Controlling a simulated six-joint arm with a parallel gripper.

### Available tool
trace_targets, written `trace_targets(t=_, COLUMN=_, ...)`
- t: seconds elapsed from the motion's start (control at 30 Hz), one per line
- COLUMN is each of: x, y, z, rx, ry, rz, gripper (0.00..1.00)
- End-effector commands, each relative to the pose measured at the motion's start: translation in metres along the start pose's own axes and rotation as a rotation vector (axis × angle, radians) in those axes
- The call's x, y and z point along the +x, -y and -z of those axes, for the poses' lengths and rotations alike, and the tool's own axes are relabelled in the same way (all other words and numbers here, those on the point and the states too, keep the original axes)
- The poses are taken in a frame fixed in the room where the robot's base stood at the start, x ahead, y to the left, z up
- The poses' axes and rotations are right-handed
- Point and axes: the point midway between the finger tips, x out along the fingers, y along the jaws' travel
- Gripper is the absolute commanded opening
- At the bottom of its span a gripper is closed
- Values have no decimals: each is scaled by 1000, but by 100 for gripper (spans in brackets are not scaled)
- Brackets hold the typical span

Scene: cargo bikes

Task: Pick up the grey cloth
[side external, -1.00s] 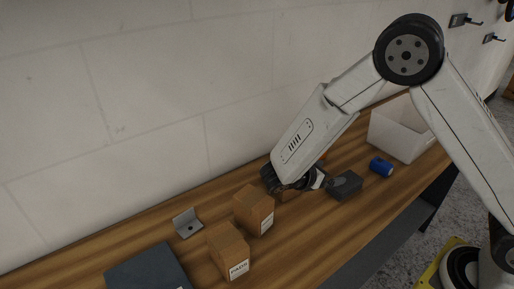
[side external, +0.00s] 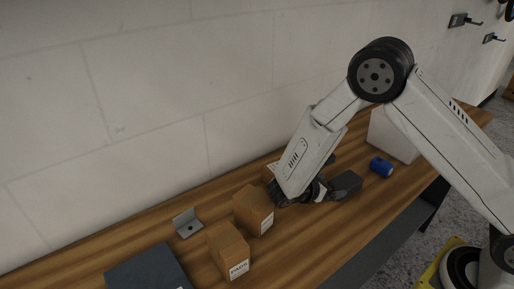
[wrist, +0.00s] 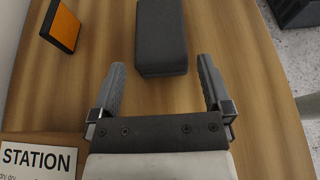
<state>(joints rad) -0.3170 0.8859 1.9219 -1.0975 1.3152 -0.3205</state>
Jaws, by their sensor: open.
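The grey cloth appears as a dark grey, block-like folded piece (wrist: 162,38) in the upper middle of the wrist view. It also shows in the side view (side external: 348,183), lying on the wooden bench. My gripper (wrist: 161,66) is open and empty, with one finger to each side of the cloth's near end in the wrist view. I cannot tell whether the fingertips are down at its height. In the side view my gripper (side external: 318,192) is just left of the cloth and partly hidden by my arm.
Two brown boxes (side external: 229,250) and a metal bracket (side external: 187,222) stand left of my gripper. A dark case (side external: 148,270) is at lower left. A blue can (side external: 381,167) and a white bin (side external: 391,138) are to the right. The wrist view shows an orange block (wrist: 62,26) and a STATION sign (wrist: 40,160).

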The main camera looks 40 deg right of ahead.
Motion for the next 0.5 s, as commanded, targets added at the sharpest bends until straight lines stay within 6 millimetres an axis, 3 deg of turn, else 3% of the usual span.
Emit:
trace_targets(t=0.3, x=40, y=1, z=0, rx=-1, ry=1, rz=5, gripper=100)
trace_targets(t=0.5, x=53, y=0, z=0, rx=0, ry=0, rz=1, gripper=100)
